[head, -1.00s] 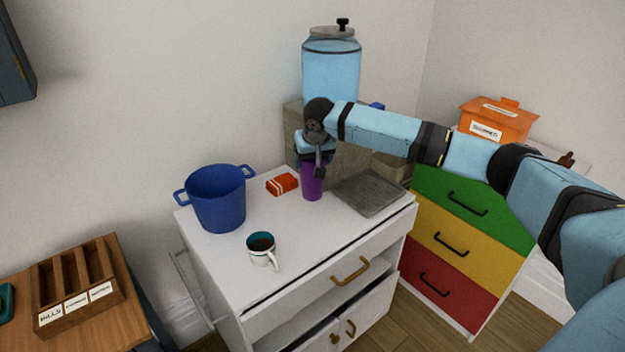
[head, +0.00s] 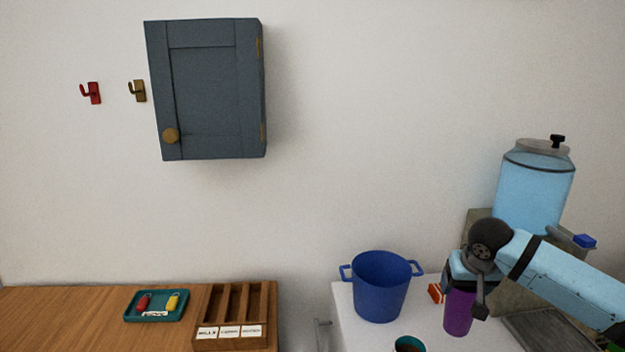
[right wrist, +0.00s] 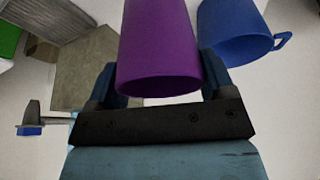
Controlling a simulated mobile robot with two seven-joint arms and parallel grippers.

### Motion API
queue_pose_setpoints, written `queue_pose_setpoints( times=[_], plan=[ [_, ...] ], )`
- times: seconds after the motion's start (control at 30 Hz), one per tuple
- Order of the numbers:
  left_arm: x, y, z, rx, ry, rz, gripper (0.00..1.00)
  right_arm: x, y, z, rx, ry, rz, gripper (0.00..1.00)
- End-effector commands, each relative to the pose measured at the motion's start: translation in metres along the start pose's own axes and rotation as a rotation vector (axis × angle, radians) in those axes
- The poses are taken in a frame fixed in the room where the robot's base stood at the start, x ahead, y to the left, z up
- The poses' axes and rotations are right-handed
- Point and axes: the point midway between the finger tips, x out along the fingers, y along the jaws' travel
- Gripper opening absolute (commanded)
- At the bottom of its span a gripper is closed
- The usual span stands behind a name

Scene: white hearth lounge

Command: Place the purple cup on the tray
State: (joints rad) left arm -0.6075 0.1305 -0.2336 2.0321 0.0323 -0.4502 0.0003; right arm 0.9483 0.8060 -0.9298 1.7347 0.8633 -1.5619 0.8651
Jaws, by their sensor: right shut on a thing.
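The purple cup (head: 458,311) is upright over the white cabinet top (head: 350,318). My right gripper (head: 470,283) is shut on its upper part. I cannot tell whether its base touches the cabinet top. In the right wrist view the cup (right wrist: 160,55) sits between the two fingers. A small teal tray (head: 137,317) lies on the wooden desk at the lower left. It holds a red item, a yellow item and a white label. A flat grey slab (head: 548,334), perhaps a tray, lies on the cabinet right of the cup, partly cut off. My left gripper is out of view.
A blue pot (head: 380,287), an orange packet (head: 436,292) and a mug (head: 409,344) stand near the cup. A blue water dispenser (head: 535,190) is behind. A wooden sorter (head: 235,312) sits beside the teal tray. A wall cabinet (head: 207,90) hangs above.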

Motion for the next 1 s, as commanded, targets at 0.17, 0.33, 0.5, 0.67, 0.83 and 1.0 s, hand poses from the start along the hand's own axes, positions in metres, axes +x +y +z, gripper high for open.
queue_pose_setpoints(
  times=[0.17, 0.33, 0.5, 0.67, 0.83, 1.0],
  plan=[
    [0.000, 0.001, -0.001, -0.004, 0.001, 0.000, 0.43, 0.007, -0.048, 0.052, -0.079, 0.001, -0.042, 0.41],
    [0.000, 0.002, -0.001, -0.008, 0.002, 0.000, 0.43, 0.006, -0.077, 0.087, -0.124, 0.008, -0.077, 0.41],
    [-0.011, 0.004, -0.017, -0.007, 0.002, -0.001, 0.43, -0.014, -0.081, 0.099, -0.133, 0.013, -0.083, 0.41],
    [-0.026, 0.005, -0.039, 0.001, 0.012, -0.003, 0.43, -0.037, -0.078, 0.108, -0.134, 0.011, -0.082, 0.41],
    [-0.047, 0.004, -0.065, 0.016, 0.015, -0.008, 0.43, -0.072, -0.073, 0.122, -0.134, 0.010, -0.081, 0.41],
    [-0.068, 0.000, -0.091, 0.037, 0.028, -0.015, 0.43, -0.107, -0.068, 0.137, -0.134, 0.010, -0.082, 0.41]
  ],
)
